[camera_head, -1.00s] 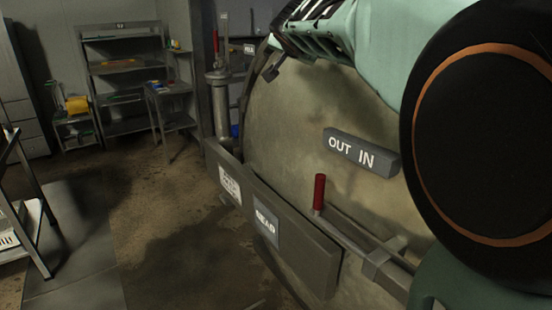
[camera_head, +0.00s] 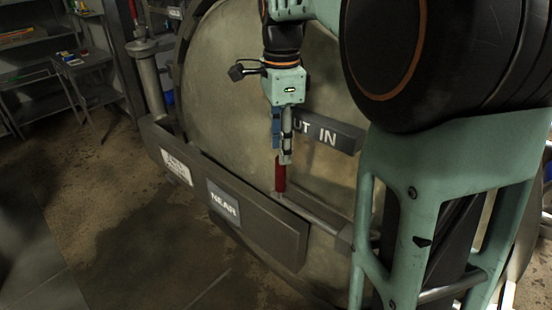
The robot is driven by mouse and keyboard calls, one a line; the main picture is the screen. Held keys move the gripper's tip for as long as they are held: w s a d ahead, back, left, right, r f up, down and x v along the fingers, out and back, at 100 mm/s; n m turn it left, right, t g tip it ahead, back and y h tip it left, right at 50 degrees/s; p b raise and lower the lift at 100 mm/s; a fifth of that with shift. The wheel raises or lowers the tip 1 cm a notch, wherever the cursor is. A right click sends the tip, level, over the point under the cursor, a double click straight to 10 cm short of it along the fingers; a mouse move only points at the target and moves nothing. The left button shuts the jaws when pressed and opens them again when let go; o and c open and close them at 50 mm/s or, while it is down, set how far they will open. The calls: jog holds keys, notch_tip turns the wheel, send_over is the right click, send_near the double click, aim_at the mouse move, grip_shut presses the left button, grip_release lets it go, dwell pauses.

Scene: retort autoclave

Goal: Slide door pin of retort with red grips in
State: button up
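The retort door (camera_head: 230,90) is a large round metal disc. The door pin (camera_head: 323,222) is a horizontal metal rod in front of it, with an upright red grip (camera_head: 280,180) at its left end. A grey plate labelled "OUT IN" (camera_head: 345,136) is on the door above the pin; part of the "OUT" is hidden behind my gripper. My gripper (camera_head: 283,157) points down at the top of the red grip, overlapping it in the picture. Whether the fingers touch or enclose the grip, and how far apart they are, I cannot tell.
A grey bar with a "NEAR" label (camera_head: 223,203) and another white label (camera_head: 177,166) runs across the door's lower front. A metal post (camera_head: 150,85) stands at its left end. Shelving and a small table (camera_head: 85,65) are at the back left. The floor at left is clear.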

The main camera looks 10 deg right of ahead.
aim_at(281, 183)
jog(key=shift+s+f, duration=0.1)
jog(key=shift+f, duration=0.45)
notch_tip(281, 183, down, 10)
jog(key=shift+r, duration=0.2)
grip_shut()
